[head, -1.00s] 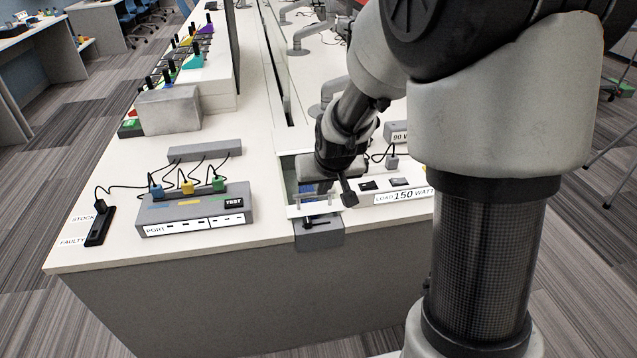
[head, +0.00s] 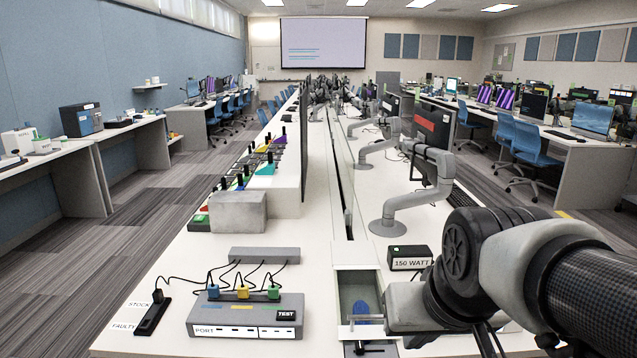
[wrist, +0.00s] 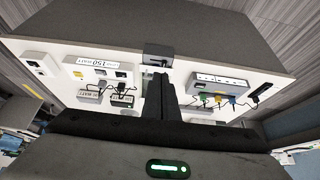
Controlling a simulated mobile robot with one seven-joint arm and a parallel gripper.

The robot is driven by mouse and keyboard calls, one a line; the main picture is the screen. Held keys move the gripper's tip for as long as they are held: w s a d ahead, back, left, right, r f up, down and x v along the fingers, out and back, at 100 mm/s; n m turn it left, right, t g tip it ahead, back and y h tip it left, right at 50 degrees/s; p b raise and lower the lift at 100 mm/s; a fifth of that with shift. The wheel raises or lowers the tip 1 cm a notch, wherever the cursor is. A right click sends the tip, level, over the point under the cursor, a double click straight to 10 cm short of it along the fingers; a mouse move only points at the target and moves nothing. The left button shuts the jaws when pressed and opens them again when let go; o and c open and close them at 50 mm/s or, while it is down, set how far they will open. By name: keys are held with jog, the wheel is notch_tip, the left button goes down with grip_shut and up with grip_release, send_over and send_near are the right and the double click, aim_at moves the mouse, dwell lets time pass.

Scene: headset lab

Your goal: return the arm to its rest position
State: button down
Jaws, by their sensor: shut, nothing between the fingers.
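My arm (head: 590,290) reaches in from the lower right of the head view, bent at a large dark joint (head: 462,250). I cannot make out my gripper's fingertips in that view. In the wrist view my gripper (wrist: 162,84) shows as dark fingers closed together, with nothing between them. The fingers show in front of the bench's near end, but their exact height above it cannot be told.
Carpeted floor (head: 120,215) is clear at left.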

jog(key=s+r+p, duration=0.1)
jog(key=s+r, duration=0.1)
jog(key=s, duration=0.4)
notch_tip(320, 180, up, 17)
jog(key=p, duration=1.7)
jog(key=shift+w, duration=0.35)
